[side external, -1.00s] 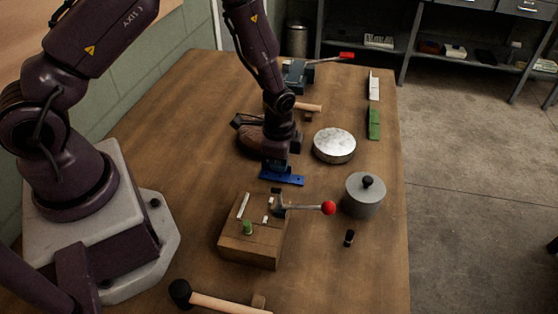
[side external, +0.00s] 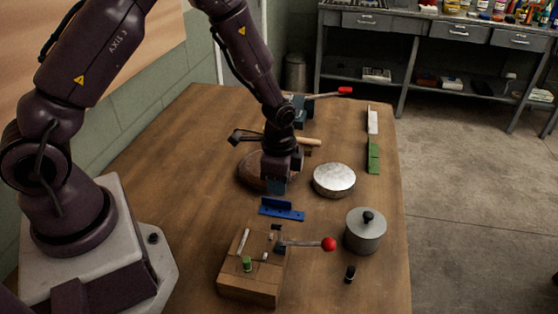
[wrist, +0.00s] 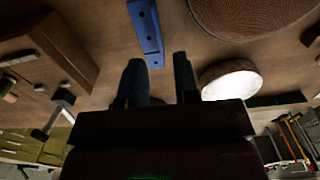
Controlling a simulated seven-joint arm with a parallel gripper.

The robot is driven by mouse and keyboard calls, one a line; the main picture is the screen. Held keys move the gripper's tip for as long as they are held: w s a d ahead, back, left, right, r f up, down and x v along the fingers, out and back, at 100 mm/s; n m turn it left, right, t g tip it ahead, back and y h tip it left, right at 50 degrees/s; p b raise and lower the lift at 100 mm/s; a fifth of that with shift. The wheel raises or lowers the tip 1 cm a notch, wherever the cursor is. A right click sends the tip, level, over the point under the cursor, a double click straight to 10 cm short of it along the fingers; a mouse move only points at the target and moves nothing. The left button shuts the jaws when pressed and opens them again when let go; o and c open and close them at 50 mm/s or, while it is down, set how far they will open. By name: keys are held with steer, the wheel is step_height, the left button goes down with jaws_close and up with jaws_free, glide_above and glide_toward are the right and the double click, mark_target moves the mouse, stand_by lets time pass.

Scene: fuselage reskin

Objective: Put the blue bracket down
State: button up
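The blue bracket (side external: 281,210) lies on the wooden table, between the wooden block fixture and the brown oval pad. It also shows at the top of the wrist view (wrist: 147,30). My gripper (side external: 275,188) is above the table, just behind the bracket in the side view, and apart from it. In the wrist view my gripper's two dark fingers (wrist: 158,72) stand apart with nothing between them. The fingertips are partly dark in the side view.
A wooden block fixture (side external: 250,285) with a red-knobbed clamp (side external: 328,244) stands in front of the bracket. A grey lidded pot (side external: 364,236), a round metal disc (side external: 334,180) and a brown pad (side external: 252,173) are nearby.

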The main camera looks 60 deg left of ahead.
steer(key=s+r+n+t, duration=0.1)
steer(key=s+r+n, duration=0.15)
steer(key=r, duration=0.75)
steer(key=s+r+n+t, duration=0.1)
steer(key=s+r, duration=0.2)
steer(key=r, duration=0.8)
steer(key=s+r+n+t, duration=0.3)
steer(key=s+r+n, duration=0.2)
steer(key=s+r, duration=0.3)
steer(key=s, duration=0.4)
steer(key=shift+d+t, duration=0.15)
steer(key=shift+t, duration=0.15)
